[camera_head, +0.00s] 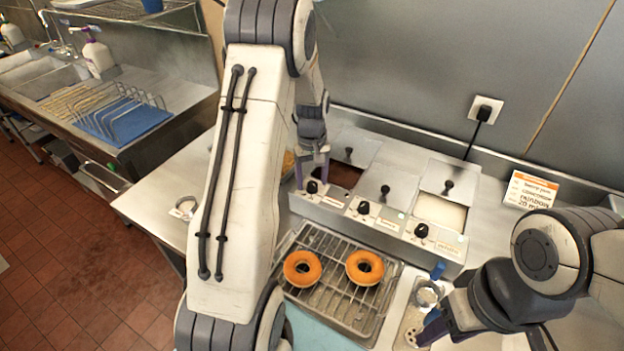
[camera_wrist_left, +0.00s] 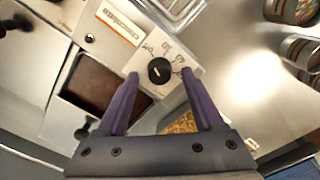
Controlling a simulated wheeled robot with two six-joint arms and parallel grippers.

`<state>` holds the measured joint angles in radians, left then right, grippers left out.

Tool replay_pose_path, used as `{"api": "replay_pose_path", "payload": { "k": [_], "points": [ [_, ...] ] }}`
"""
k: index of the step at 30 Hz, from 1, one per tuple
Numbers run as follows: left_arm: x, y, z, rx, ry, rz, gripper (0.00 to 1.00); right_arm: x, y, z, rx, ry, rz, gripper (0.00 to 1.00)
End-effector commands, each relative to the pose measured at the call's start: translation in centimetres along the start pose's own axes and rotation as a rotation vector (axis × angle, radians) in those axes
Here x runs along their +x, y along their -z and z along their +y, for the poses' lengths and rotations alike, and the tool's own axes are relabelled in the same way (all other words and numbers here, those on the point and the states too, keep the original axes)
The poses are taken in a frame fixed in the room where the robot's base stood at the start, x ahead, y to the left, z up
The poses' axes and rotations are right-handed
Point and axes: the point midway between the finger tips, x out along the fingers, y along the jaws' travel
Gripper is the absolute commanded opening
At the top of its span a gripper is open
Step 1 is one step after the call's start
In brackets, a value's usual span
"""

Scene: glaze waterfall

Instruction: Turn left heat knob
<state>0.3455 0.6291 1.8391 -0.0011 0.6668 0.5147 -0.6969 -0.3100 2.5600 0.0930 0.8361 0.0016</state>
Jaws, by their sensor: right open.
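The glaze warmer (camera_head: 390,225) has a row of black knobs on its front. The left heat knob (camera_head: 312,187) is at its left end, beside the chocolate label. In the left wrist view the knob (camera_wrist_left: 159,70) sits on a white dial plate with printed marks. My left gripper (camera_head: 315,172) is at this knob. In the left wrist view its two purple fingers (camera_wrist_left: 160,73) are apart, one on each side of the knob, with visible gaps; whether either touches is unclear. My right gripper (camera_head: 430,312) is open at the lower right, away from the knobs, partly hidden by its arm.
The middle knob (camera_head: 363,208) and right knob (camera_head: 421,231) are further along the front. A wire rack (camera_head: 335,285) with two orange-brown donuts stands before the warmer. A sign (camera_head: 530,190) stands at the right.

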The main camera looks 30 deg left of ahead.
Motion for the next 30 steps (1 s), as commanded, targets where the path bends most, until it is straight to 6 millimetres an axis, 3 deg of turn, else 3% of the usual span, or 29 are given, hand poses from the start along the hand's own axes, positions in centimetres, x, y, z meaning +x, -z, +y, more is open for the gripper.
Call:
{"api": "replay_pose_path", "payload": {
  "k": [7, 11, 22, 30],
  "points": [
    [0.0, -0.1, 0.0, 0.001, 0.002, -0.004, 0.68, 0.0, 0.0, 0.0, 0.000, 0.000, 0.000, 0.50],
    [-0.9, 0.0, 0.1, 0.001, 0.000, 0.000, 0.68, 0.4, 0.0, 0.0, 0.000, 0.000, 0.000, 0.50],
    [-7.9, 0.0, 0.0, 0.000, -0.001, 0.002, 0.68, 1.8, -0.1, 0.1, -0.001, 0.000, 0.000, 0.50],
    [-10.3, 0.0, -0.1, 0.000, 0.001, -0.002, 0.68, 2.0, -0.1, 0.1, -0.001, 0.000, 0.000, 0.50]
  ]
}}
